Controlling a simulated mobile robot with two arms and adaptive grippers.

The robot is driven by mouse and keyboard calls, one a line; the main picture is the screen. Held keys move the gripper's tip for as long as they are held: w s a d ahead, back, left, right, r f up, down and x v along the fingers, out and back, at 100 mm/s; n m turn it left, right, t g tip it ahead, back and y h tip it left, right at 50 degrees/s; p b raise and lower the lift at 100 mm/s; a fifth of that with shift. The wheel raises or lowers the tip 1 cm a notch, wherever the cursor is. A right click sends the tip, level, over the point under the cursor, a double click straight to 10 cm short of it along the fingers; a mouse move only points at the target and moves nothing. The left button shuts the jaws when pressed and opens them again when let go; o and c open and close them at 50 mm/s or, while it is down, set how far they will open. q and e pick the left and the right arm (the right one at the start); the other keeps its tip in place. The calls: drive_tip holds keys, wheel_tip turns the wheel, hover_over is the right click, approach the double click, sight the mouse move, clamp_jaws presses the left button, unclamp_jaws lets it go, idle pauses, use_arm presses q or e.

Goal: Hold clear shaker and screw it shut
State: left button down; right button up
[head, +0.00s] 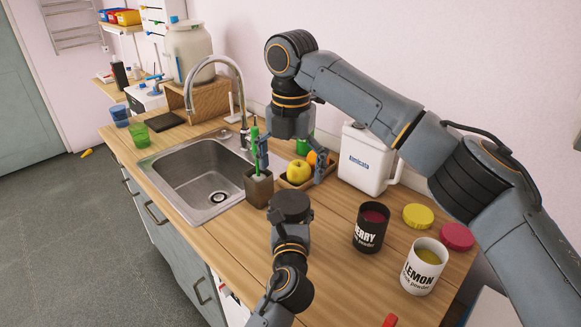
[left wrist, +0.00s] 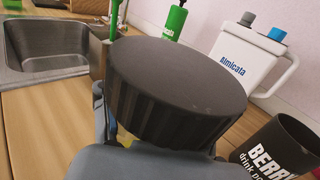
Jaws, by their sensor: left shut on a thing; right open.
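A black ribbed round lid (head: 290,206) sits at the end of my left gripper (head: 290,228), near the counter's middle. The lid fills the middle of the left wrist view (left wrist: 178,88), its flat top facing up and slightly tilted. The grey fingers are shut below it on the shaker. The shaker's clear body is hidden by the lid and gripper, so I cannot tell how tightly the lid sits. My right gripper (head: 291,174) points down with its fingers apart, behind the lid. It is empty and apart from the lid, in front of or over the fruit.
To the right stand the BERRY tub (head: 370,232), LEMON tub (head: 423,270), yellow lid (head: 418,216) and red lid (head: 457,237). The sink (head: 205,182) is left.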

sight(290, 201)
wheel_tip(290, 201, down, 8)
drive_tip(key=shift+r, duration=0.1)
idle(0.4)
drive_tip(key=c, duration=1.2)
drive_tip(key=m, duration=0.5)
drive_tip(key=shift+c, duration=0.2)
drive_tip(key=o, duration=1.3)
drive_tip(key=shift+c, duration=0.2)
